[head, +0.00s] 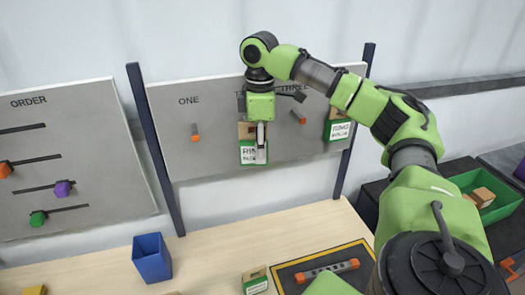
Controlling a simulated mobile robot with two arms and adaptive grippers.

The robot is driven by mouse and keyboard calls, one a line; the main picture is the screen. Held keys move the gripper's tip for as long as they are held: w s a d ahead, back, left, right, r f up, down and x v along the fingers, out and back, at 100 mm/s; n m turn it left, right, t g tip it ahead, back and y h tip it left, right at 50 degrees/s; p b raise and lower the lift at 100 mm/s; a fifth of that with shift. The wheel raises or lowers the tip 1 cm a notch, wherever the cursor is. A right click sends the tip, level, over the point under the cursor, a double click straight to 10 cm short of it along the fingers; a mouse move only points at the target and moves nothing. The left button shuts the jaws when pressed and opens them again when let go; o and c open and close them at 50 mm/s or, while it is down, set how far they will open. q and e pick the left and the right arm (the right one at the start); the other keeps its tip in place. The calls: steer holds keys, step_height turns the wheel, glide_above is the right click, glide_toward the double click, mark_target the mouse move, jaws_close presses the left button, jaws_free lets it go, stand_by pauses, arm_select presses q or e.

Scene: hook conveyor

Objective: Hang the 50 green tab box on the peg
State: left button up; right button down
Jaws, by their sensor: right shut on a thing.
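My right gripper (261,130) is shut on a brown box with a green and white label (249,154), held upright in front of the board (220,105) below the second heading. The label's large print looks like "RING"; its smaller print is too small to read. An orange-tipped peg (195,132) sticks out bare under "ONE". Another orange-tipped peg (298,117) shows right of the gripper. A similar green-labelled box (338,130) is at the board's right side, under "THREE". I cannot tell whether the held box touches a peg behind it.
Another green-labelled box (256,281) stands on the table (215,255) beside a dark mat with an orange-ended bar (327,272). A blue bin (152,258) stands left. A green crate (494,205) holds brown boxes at right. An "ORDER" board (75,110) has coloured sliders.

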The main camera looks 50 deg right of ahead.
arm_select(q)
steer(key=shift+s+a, duration=0.1)
arm_select(e)
steer(key=w+d, duration=0.2)
steer(key=w, duration=0.1)
steer(key=shift+w, duration=0.1)
stand_by(0.3)
arm_select(q)
steer(key=shift+s, duration=0.2)
arm_select(e)
steer(key=shift+w+r, duration=0.1)
steer(key=shift+r, duration=0.15)
stand_by(0.4)
steer(key=c, duration=1.7)
jaws_free()
arm_select(q)
steer(key=shift+s+a, duration=0.1)
arm_select(e)
steer(key=shift+d, duration=0.1)
arm_select(q)
steer(key=shift+a, duration=0.1)
steer(key=shift+w+d, duration=0.3)
steer(key=shift+w, duration=0.1)
arm_select(e)
step_height(320, 180, up, 7)
steer(key=shift+s+a+r, duration=0.2)
steer(key=shift+s+a, duration=0.1)
steer(key=shift+s, duration=0.05)
